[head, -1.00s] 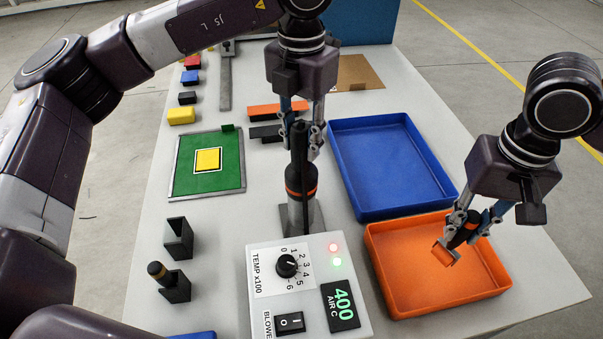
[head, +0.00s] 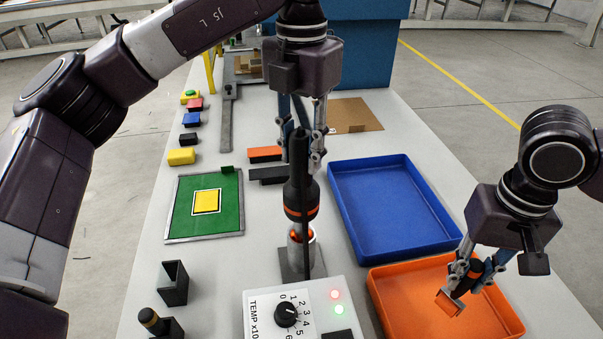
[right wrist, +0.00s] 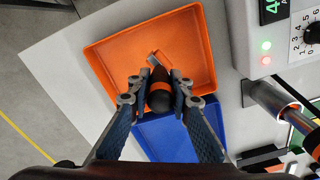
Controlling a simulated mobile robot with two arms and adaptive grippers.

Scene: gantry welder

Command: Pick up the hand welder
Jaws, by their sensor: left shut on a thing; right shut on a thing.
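The hand welder (head: 300,194) is a dark upright tool with an orange band. My left gripper (head: 303,155) is shut on it, with fingers on both sides of its upper part. It is directly above its metal stand (head: 290,265), whose cup shows an orange-red ring; I cannot tell whether its nozzle is clear of the cup. Part of the welder shows at the right edge of the right wrist view (right wrist: 313,143). My right gripper (head: 472,275) is shut on a small dark tool with an orange band (right wrist: 160,92) and a flat end, above the orange tray (head: 395,310).
The control box (head: 262,320) with dial and lit lamps stands in front of the stand. The blue tray (head: 395,215) is right of the welder. A green board (head: 225,210) with a yellow square, small blocks and dark holders (head: 173,285) are at left.

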